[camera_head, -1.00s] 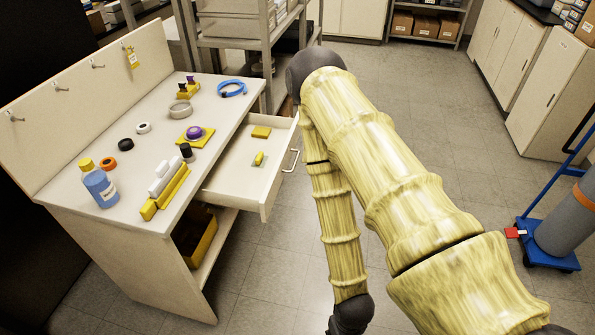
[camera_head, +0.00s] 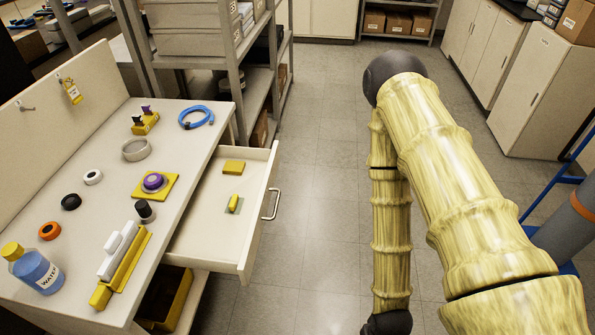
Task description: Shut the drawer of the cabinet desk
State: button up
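The cabinet desk (camera_head: 100,150) stands at the left with several items on its top. Its drawer (camera_head: 208,222) is pulled out to the right, with a bar handle (camera_head: 271,204) on its front. A yellow block (camera_head: 234,167) and a small yellow item (camera_head: 233,203) lie inside the drawer. My arm, in yellowish bamboo-like links, hangs to the right of the drawer, apart from it. My gripper is not in the picture; the arm's lower end runs off the bottom edge.
A grey metal shelf rack (camera_head: 235,60) stands behind the desk. An open yellow bin (camera_head: 165,298) sits under the drawer. A blue cart with a grey cylinder (camera_head: 570,235) stands at the right edge. The tiled floor (camera_head: 318,200) between drawer and arm is clear.

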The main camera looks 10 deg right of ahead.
aim_at(206, 237)
jog(key=i, duration=0.5)
jog(key=k, duration=1.15)
jog(key=u, duration=0.5)
jog(key=i, duration=1.45)
jog(key=z, duration=0.95)
